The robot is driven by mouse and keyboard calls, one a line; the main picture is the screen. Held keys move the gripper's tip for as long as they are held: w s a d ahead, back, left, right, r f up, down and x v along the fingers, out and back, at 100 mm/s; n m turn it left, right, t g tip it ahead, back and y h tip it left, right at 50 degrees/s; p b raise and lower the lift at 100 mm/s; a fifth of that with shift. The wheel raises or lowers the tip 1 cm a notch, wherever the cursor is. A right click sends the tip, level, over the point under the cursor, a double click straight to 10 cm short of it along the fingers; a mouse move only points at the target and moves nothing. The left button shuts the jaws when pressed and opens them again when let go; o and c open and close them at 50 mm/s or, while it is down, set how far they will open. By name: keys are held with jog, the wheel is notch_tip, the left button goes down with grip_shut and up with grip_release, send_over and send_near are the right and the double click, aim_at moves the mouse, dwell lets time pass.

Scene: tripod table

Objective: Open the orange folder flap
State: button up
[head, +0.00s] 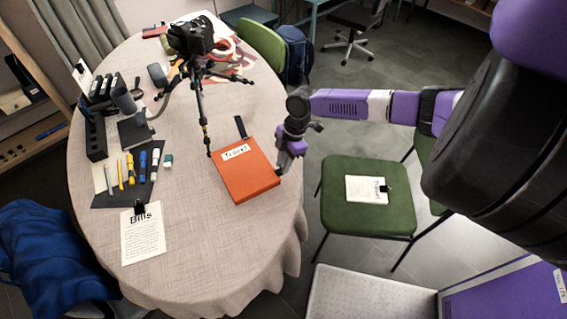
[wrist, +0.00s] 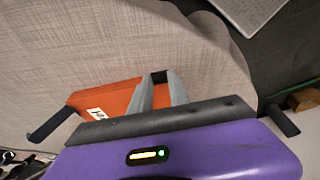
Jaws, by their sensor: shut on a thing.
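The orange folder (head: 248,180) lies on the round table near its right edge, with a white label on its upper part. It looks closed. My gripper (head: 281,168) is at the folder's right edge and is shut on it there. In the wrist view the grey fingertips (wrist: 160,85) are at the edge of the orange folder (wrist: 110,98), beside a small dark patch. The fingers hide the exact spot held, and I cannot tell whether the flap is lifted at all.
A camera tripod (head: 202,95) stands behind the folder on the table (head: 190,220), with a black strip (head: 240,127) near the folder's top. Pens, a dark organizer (head: 96,138) and a "Bills" sheet (head: 143,235) lie left. A green chair (head: 340,213) stands right of the table.

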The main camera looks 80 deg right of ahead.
jog(key=shift+w+a+r+p, duration=0.15)
jog(key=shift+r+p, duration=0.9)
jog(key=shift+r, duration=0.3)
jog(key=shift+w+a+r+p, duration=0.15)
jog(key=shift+w+r+p, duration=0.05)
jog(key=shift+r+p, duration=0.45)
jog(key=shift+w+a+r+p, duration=0.15)
jog(key=shift+r+p, duration=0.25)
jog(key=shift+r, duration=0.3)
jog(key=shift+w+a+r, duration=0.25)
jog(key=shift+r, duration=0.4)
jog(key=shift+w+a+r, duration=0.2)
jog(key=shift+r, duration=0.5)
